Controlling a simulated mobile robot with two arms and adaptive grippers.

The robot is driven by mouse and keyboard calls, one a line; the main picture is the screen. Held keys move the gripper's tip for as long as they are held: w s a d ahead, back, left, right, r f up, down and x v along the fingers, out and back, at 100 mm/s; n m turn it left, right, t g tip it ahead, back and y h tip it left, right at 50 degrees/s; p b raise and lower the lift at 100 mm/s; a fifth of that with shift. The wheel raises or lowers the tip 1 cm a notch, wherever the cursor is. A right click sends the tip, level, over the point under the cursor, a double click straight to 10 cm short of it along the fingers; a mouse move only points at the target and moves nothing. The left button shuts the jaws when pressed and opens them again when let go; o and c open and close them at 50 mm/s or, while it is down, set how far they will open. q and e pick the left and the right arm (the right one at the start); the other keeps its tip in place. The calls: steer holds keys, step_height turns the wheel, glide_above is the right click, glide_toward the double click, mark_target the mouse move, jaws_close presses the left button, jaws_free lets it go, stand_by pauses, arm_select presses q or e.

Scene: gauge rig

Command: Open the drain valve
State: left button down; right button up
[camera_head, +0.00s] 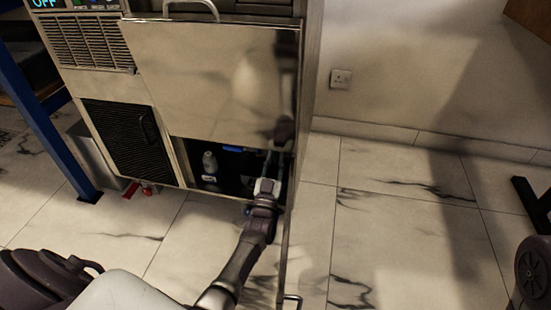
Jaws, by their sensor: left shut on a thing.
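A steel cabinet (205,75) stands upright in front of me, with an open, dark lower compartment (228,178) at its right. My left gripper (268,182) is at the right side of this opening. It is shut on a part there, which the fingers and shadow mostly hide. I cannot tell whether that part is the drain valve. Red fittings (146,189) show low beside the cabinet's bottom left; whether they are valve handles is unclear. My right gripper is not in view.
A pale bottle (209,162) and a blue item (233,149) are inside the compartment, left of my gripper. A door edge with a handle (292,298) stands close on the gripper's right. A blue post (45,125) is at left. The tiled floor (400,230) at right is mostly clear.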

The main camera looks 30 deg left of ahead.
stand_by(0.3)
arm_select(q)
steer(key=c, duration=1.4)
jaws_free()
